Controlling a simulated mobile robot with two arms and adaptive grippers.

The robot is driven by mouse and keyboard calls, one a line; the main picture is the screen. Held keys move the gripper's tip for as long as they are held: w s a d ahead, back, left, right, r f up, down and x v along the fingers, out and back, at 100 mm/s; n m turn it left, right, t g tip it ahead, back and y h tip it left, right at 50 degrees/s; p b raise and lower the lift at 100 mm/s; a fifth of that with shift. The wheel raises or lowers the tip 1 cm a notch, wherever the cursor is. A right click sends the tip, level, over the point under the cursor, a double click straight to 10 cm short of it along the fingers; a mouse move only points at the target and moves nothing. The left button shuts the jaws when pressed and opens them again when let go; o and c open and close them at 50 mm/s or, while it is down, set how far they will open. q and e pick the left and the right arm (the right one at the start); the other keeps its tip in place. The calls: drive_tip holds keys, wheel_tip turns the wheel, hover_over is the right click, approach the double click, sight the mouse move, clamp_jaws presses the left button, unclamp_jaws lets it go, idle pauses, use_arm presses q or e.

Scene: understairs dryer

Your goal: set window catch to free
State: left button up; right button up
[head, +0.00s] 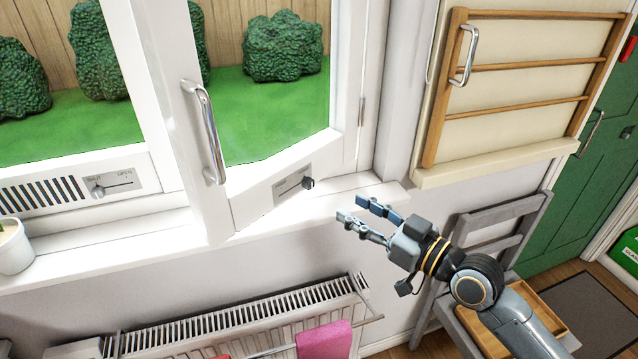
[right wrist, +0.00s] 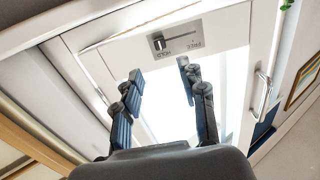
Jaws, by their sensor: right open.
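The window catch (head: 307,183) is a small dark knob on a grey plate (head: 291,184), on the bottom rail of the open window sash. In the head view the knob sits at the plate's right end. The right wrist view shows the plate upside down, with the catch knob (right wrist: 158,43) at the end away from the label that reads FREE. My right gripper (head: 354,209) is open and empty, to the right of and a little below the catch, apart from it. In the right wrist view its fingers (right wrist: 160,72) point toward the plate. My left gripper is out of view.
A chrome handle (head: 206,130) stands on the sash's near edge. A vent slider (head: 98,190) is on the left frame. Below are the sill, a radiator (head: 240,312) with a pink cloth (head: 325,341) and a grey chair (head: 500,232). A wooden rack (head: 525,65) hangs at right.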

sight(312, 185)
drive_tip(key=p+x, duration=0.2)
drive_tip(key=x, duration=0.8)
drive_tip(key=shift+a+f, duration=0.1)
drive_tip(key=shift+a, duration=0.05)
clamp_jaws()
